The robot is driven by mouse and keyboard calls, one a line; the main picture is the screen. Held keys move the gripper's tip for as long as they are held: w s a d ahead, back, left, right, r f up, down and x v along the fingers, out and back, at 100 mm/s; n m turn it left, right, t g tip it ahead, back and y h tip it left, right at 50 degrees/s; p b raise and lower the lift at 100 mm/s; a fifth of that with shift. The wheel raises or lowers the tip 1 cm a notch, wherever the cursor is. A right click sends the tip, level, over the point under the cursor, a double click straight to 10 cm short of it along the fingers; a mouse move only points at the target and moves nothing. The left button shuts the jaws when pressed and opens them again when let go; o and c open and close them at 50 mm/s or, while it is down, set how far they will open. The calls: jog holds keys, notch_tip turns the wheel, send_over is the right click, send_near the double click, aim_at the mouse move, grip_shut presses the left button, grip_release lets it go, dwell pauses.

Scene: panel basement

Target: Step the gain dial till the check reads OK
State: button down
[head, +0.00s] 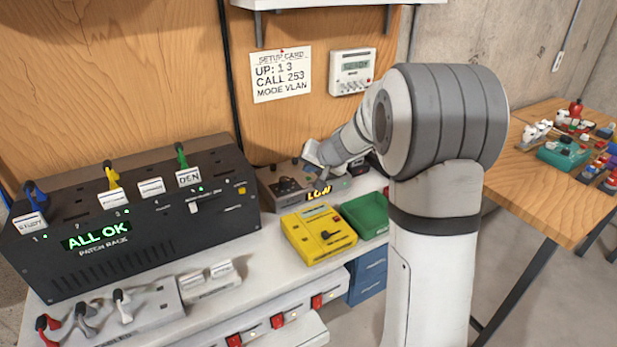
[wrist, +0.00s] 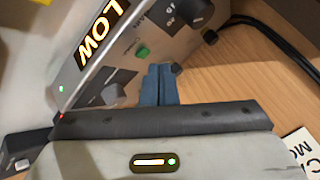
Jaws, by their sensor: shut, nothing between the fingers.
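The grey-brown control box (head: 268,180) stands on the bench against the wooden wall. Its lit display (head: 319,192) reads LOW in orange; the same display shows in the wrist view (wrist: 103,30). In the wrist view its top carries a large black knob (wrist: 196,12), a green button (wrist: 142,52) and a dark control (wrist: 115,92). I cannot tell which is the gain dial, as the labels are too small or blurred.
A black patch rack (head: 140,215) reading ALL OK stands left. A yellow device (head: 318,232) and a green tray (head: 366,213) sit in front of the control box. A setup card (head: 281,75) and a wall unit (head: 352,70) hang behind. Dark cables run beside the box.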

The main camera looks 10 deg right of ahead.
aim_at(310, 182)
jog(key=shift+r, duration=0.1)
jog(key=shift+r+p, duration=1.65)
jog(key=shift+r, duration=0.75)
jog(key=shift+s+a+r, duration=0.1)
jog(key=shift+s, duration=0.1)
jog(key=s+a+r+n+g, duration=0.1)
jog(key=s+a+r+n, duration=0.15)
jog(key=s, duration=0.75)
jog(key=s+d+n+g+h, duration=0.1)
jog(key=s+g+h, duration=0.1)
jog(key=s, duration=1.1)
jog(key=s+d+f+g+h, duration=0.1)
jog(key=s+g, duration=0.1)
jog(key=s, duration=1.1)
jog(key=shift+s+d+f+n+h, duration=0.25)
jog(key=shift+s+d+n+h, duration=0.05)
jog(key=shift+s+n+h, duration=0.1)
